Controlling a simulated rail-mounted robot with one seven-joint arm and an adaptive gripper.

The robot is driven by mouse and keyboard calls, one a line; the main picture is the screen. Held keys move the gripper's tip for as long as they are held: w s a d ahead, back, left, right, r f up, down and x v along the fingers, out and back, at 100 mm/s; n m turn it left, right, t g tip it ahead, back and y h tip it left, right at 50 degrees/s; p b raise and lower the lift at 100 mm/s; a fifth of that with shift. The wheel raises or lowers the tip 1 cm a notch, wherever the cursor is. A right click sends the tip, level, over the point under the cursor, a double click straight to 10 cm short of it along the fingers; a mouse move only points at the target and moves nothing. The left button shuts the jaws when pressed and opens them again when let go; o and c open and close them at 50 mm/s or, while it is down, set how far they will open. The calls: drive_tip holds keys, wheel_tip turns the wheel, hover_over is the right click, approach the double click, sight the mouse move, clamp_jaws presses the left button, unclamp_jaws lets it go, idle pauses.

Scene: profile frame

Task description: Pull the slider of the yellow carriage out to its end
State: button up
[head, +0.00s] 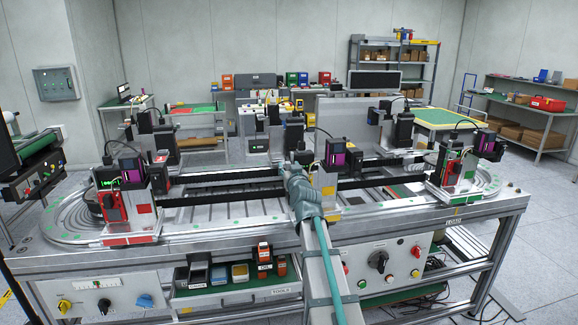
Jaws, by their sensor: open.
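The carriage with yellow parts (328,191) stands at the middle of the frame's near side in the head view. It has a purple-and-black block (338,153) on top. My arm rises in front of it and covers its left and lower parts. I cannot make out its slider or how far out that is. My gripper does not show; the end of my arm is hidden or merges with the dark parts beside the carriage.
More dark units stand along the far side. Dark rails (220,196) run between the ends. A tool drawer (225,291) hangs below the front edge.

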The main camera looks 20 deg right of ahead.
drive_tip(key=shift+w, duration=0.35)
clamp_jaws()
